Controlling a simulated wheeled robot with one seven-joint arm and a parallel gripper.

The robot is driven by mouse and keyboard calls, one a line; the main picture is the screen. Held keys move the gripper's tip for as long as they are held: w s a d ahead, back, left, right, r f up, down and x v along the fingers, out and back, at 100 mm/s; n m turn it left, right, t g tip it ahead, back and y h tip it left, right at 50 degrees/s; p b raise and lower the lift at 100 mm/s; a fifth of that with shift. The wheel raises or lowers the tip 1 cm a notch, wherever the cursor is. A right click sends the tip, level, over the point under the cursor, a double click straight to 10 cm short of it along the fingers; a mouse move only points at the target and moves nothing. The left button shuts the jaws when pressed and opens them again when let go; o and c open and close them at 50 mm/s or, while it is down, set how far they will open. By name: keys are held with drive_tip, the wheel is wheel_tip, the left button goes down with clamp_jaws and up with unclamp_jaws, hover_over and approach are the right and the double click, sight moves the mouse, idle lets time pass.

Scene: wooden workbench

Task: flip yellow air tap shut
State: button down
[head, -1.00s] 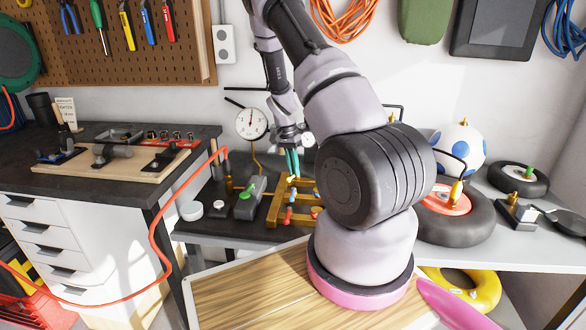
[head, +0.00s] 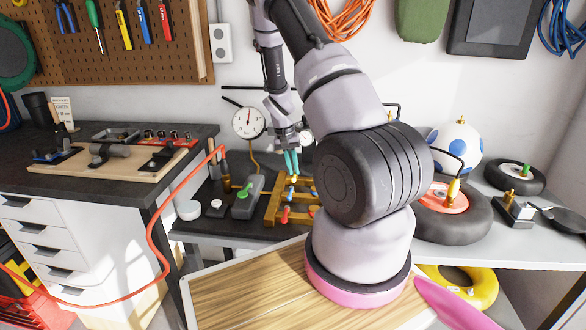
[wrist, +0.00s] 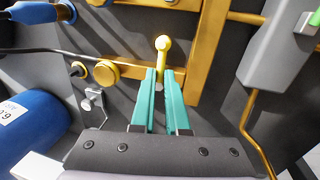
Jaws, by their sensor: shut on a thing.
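My gripper (head: 291,162) reaches down to the brass pipe frame (head: 272,208) on the dark bench top. In the wrist view its teal fingers (wrist: 160,76) are closed around the lower part of the yellow tap lever (wrist: 162,46). The lever's round knob stands out beyond the fingertips, in front of a brass pipe (wrist: 130,68). The lever's base is hidden between the fingers. In the head view the fingers and arm hide most of this tap.
A red tap (head: 285,212) and a blue tap (head: 290,194) sit close by on the frame. A grey box with a green lever (head: 245,191) stands left. A round gauge (head: 248,122) is behind. A wheel (head: 450,214) lies right, beyond my arm.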

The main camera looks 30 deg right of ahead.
drive_tip(key=c, duration=0.9)
unclamp_jaws()
drive_tip(key=shift+d, duration=0.1)
drive_tip(key=r, duration=0.3)
drive_tip(key=a+r, duration=0.1)
drive_tip(key=r, duration=0.3)
drive_tip(key=w+a+r, duration=0.1)
drive_tip(key=r, duration=0.2)
drive_tip(key=shift+w+r, duration=0.1)
drive_tip(key=shift+r, duration=0.25)
drive_tip(key=shift+d, duration=0.1)
